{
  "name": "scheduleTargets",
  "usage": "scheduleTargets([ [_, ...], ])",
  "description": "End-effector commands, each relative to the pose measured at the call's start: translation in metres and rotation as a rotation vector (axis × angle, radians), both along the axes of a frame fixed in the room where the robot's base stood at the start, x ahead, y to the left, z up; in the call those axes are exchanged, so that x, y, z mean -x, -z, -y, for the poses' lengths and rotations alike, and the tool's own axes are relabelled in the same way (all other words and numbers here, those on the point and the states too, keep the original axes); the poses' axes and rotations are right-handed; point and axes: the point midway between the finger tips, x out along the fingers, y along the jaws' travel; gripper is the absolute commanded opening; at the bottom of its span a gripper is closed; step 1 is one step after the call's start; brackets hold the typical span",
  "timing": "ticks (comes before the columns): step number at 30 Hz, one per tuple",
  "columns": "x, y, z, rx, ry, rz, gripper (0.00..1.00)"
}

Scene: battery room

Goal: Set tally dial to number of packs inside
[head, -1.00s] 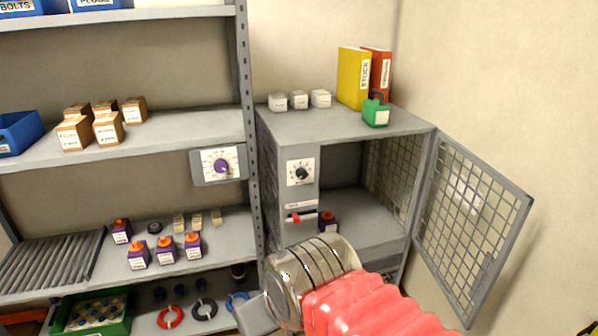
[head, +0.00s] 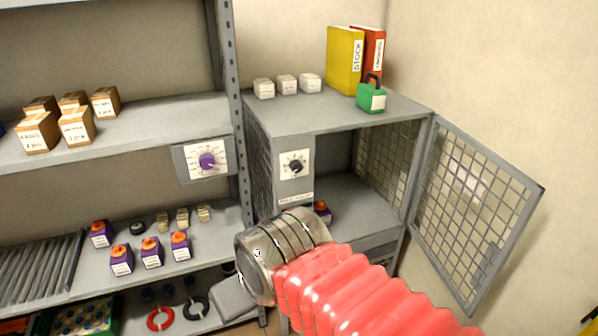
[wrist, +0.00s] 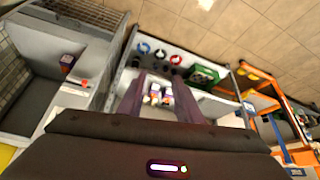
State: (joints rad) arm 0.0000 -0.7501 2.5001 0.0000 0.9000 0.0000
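A dial with a black knob (head: 295,164) is on the front panel of the open grey cabinet (head: 335,117). A second dial, with a purple knob (head: 208,161), is on the edge of the shelf to its left. Their settings are too small to read. One purple pack with an orange top (head: 322,210) stands inside the cabinet, partly hidden by my arm; it also shows in the wrist view (wrist: 67,62). Several similar packs (head: 151,252) stand on the lower shelf outside. My gripper (wrist: 158,88) is open and empty, its fingers apart; my arm hides the fingers in the head view.
The cabinet's mesh door (head: 470,200) stands open to the right. White boxes (head: 287,84), a yellow binder (head: 343,60) and a green case (head: 371,97) stand on top. Cardboard boxes (head: 76,126) are on the middle shelf. The shelf post (head: 238,120) rises beside the cabinet.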

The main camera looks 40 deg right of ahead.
Motion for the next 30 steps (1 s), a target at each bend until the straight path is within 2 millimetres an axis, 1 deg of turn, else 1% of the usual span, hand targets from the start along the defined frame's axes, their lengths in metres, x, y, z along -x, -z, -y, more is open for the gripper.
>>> scheduleTargets([
  [1,0.0,0.0,0.0,0.0,0.0,0.001,0.35],
  [5,-0.007,0.0,0.005,0.011,0.006,0.014,0.45],
  [6,-0.012,0.0,0.008,0.017,0.008,0.022,0.47],
  [8,-0.022,0.001,0.012,0.034,0.016,0.042,0.48],
  [11,-0.045,0.002,0.03,0.073,0.028,0.09,0.48],
  [15,-0.083,0.004,0.064,0.149,0.039,0.176,0.48],
  [21,-0.131,0.007,0.116,0.267,0.037,0.296,0.48],
  [27,-0.168,0.012,0.163,0.371,0.008,0.409,0.48],
  [30,-0.182,0.014,0.189,0.435,0.001,0.462,0.48],
])
